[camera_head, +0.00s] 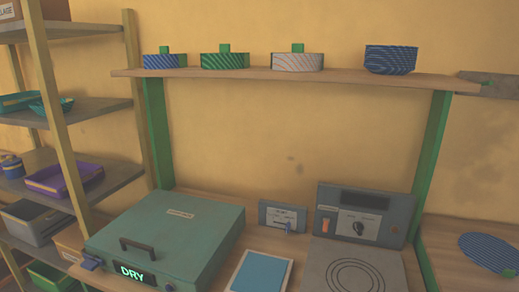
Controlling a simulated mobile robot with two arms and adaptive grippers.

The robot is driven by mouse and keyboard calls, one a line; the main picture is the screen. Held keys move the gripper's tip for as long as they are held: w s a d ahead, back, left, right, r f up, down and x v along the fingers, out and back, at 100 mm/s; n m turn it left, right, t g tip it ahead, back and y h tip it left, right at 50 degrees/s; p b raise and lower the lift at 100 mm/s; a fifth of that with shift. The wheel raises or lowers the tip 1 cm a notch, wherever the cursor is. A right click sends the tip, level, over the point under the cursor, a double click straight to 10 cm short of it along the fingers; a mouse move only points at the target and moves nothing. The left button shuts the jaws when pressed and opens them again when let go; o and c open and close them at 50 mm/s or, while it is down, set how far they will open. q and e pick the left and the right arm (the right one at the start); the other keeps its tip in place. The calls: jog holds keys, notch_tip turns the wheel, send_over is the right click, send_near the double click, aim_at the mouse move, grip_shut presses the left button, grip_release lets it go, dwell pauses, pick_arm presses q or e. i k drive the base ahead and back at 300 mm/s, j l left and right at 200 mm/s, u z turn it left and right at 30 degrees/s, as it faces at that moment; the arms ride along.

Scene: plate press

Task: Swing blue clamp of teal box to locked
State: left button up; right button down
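The teal box (170,232) stands on the workbench at the lower left, its lid down. It has a dark handle (137,248) on top and a green-lit display reading DRY (132,272) on its front. A small blue clamp (91,264) sticks out at the box's front left corner. It is too small to tell whether it is locked. Neither of my grippers shows in this view.
A blue pad (262,272), a small panel (283,216) with a blue lever, and a grey control unit (362,213) behind a ringed plate (352,272) are right of the box. A storage rack (72,110) stands close on the left. A shelf (340,75) with containers runs above.

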aim_at(91, 263)
jog(key=u, duration=1.3)
